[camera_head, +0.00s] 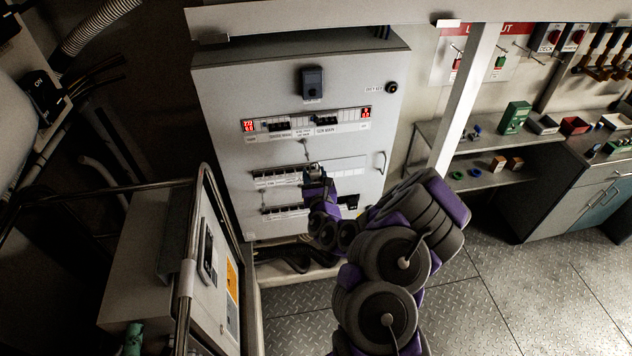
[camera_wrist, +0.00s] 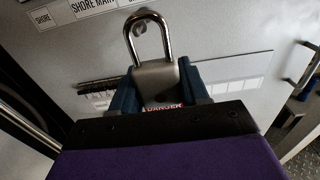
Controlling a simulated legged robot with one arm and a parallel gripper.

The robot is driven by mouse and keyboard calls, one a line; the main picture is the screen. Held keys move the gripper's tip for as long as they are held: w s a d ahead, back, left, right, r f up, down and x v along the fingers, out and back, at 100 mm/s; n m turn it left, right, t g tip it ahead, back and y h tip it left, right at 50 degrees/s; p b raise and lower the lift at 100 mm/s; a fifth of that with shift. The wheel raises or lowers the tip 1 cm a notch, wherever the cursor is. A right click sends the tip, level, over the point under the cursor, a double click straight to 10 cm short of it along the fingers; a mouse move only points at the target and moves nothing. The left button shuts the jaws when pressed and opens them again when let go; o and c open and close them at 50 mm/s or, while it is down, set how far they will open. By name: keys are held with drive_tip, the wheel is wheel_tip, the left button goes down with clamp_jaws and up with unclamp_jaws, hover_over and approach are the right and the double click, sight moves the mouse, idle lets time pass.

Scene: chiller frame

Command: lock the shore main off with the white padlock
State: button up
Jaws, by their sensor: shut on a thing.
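My gripper (camera_head: 314,172) is shut on a padlock. In the wrist view the padlock body (camera_wrist: 157,78) looks pale grey in the dim light, with part of a red DANGER label showing between the blue fingers (camera_wrist: 160,92). Its metal shackle (camera_wrist: 129,42) points up and stands in front of the panel face. I cannot tell whether the shackle is open or passes through anything. The grey electrical panel (camera_head: 230,180) has a top breaker row with two dark main switches. The SHORE MAIN label (camera_wrist: 93,5) shows above and left of the shackle. The switch's lever position is unclear.
The panel has two lower breaker rows (camera_head: 310,172) and a door handle (camera_head: 380,162). A metal rail (camera_head: 190,240) and a grey cabinet (camera_head: 150,270) stand at left. A lockout board (camera_head: 480,60) and shelves (camera_head: 490,178) are at right. The floor at right is clear.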

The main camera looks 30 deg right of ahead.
drive_tip(key=shift+a+b+x, duration=0.2)
drive_tip(key=shift+b+x, duration=1.25)
drive_tip(key=shift+b, duration=0.55)
drive_tip(key=shift+w+f+p, duration=0.15)
drive_tip(key=shift+w+f, duration=0.1)
drive_tip(key=shift+w, duration=0.35)
drive_tip(key=shift+w+f+p, duration=0.15)
drive_tip(key=shift+w+f, duration=0.15)
drive_tip(key=shift+w, duration=0.3)
drive_tip(key=shift+a, duration=0.2)
